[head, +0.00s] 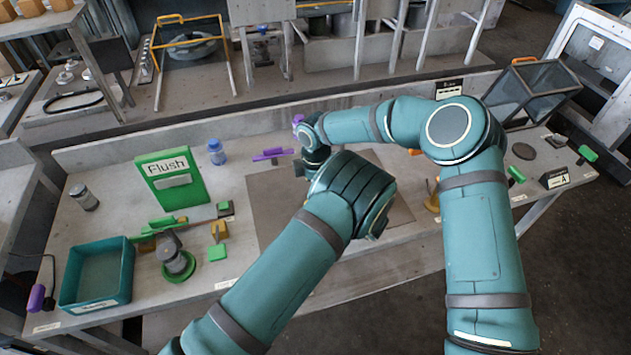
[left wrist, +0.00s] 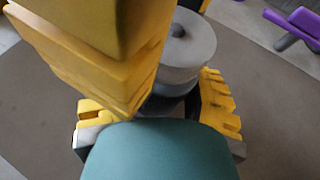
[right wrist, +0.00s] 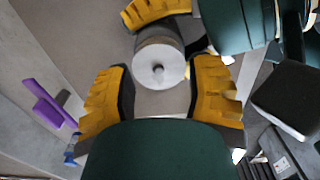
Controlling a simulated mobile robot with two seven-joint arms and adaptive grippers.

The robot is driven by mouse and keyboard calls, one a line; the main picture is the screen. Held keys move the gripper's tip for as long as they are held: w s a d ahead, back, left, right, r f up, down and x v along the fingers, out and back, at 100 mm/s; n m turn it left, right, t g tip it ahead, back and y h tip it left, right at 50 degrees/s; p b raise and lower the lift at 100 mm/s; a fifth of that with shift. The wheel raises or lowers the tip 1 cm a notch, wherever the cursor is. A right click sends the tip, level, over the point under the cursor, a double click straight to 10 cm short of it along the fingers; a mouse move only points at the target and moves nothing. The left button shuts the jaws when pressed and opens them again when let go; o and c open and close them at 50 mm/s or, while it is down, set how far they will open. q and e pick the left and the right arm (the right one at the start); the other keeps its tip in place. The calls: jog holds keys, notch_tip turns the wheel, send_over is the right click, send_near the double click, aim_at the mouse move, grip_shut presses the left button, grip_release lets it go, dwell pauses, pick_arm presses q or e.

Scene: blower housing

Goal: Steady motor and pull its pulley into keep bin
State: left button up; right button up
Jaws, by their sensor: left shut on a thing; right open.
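The motor (left wrist: 180,62) is a grey cylinder with a round disc and a small shaft on top, over the brown mat. My left gripper (left wrist: 160,112) is shut around its lower body in the left wrist view. In the right wrist view the pulley end (right wrist: 158,68) shows as a pale disc with a central stub. My open right gripper (right wrist: 160,95) has one finger on each side, with visible gaps to the disc. In the head view my arms hide the motor and both fingertips. A teal open bin (head: 68,290) stands front left; its label is unreadable.
A green "Flush" panel (head: 172,180), a blue bottle (head: 216,152) and a grey part on a green disc (head: 176,262) stand left of the mat (head: 268,205). A purple tool (head: 272,154) lies behind it. A glass-sided box (head: 530,92) is at back right.

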jog(key=shift+f, duration=0.1)
grip_shut()
jog(key=shift+d, duration=0.1)
jog(key=shift+r, duration=0.35)
dwell(0.5)
jog(key=shift+r, duration=0.75)
jog(key=shift+r, duration=2.05)
pick_arm(q)
jog(key=o, duration=1.4)
